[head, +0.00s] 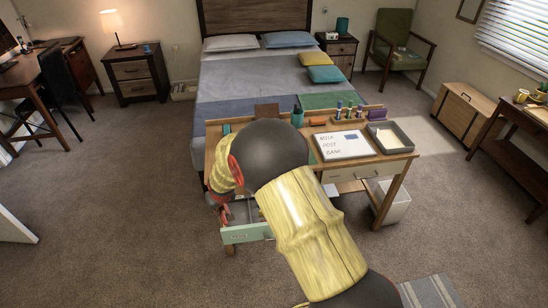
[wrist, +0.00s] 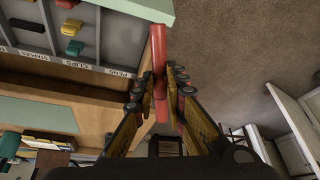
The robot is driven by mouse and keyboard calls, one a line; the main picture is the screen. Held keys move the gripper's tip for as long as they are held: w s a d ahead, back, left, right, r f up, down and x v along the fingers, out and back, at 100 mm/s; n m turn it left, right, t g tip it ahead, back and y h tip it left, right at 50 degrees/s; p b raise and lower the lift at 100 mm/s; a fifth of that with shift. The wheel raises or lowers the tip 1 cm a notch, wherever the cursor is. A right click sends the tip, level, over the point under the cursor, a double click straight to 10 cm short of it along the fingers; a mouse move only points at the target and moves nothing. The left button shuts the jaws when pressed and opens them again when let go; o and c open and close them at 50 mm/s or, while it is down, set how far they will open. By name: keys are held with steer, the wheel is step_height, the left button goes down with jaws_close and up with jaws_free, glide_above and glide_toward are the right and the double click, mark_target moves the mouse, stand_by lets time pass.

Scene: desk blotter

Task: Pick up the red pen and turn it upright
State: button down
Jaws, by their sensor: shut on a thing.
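In the wrist view the red pen (wrist: 159,50) runs lengthwise between the two fingers of my gripper (wrist: 160,78), which is shut on it. Its far end sticks out beyond the fingertips, beside the edge of the open drawer and its pale green front (wrist: 130,12). I cannot tell from this view whether the pen is upright or tilted. In the head view my own arm covers most of the gripper, and I cannot make out the pen clearly.
The open drawer (head: 247,233) has labelled compartments (wrist: 70,45) with small colored items inside. A white bin (head: 396,205) stands beneath the desk.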

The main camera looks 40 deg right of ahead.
steer(key=w+d+r+m+t+h, duration=0.1)
steer(key=d+r+m+t+h, duration=0.4)
steer(key=d, duration=1.1)
steer(key=s+d+r+t+h, duration=0.1)
steer(key=s+d+r+t, duration=0.1)
steer(key=r, duration=0.3)
steer(key=s+d+r+t+h+p, duration=0.1)
steer(key=s+d+r+t+h, duration=0.1)
steer(key=d+r, duration=0.3)
steer(key=shift+s+r+n+t, duration=0.25)
steer(key=shift+s+n+t, duration=0.15)
steer(key=shift+s+t, duration=0.45)
steer(key=shift+a, duration=0.1)
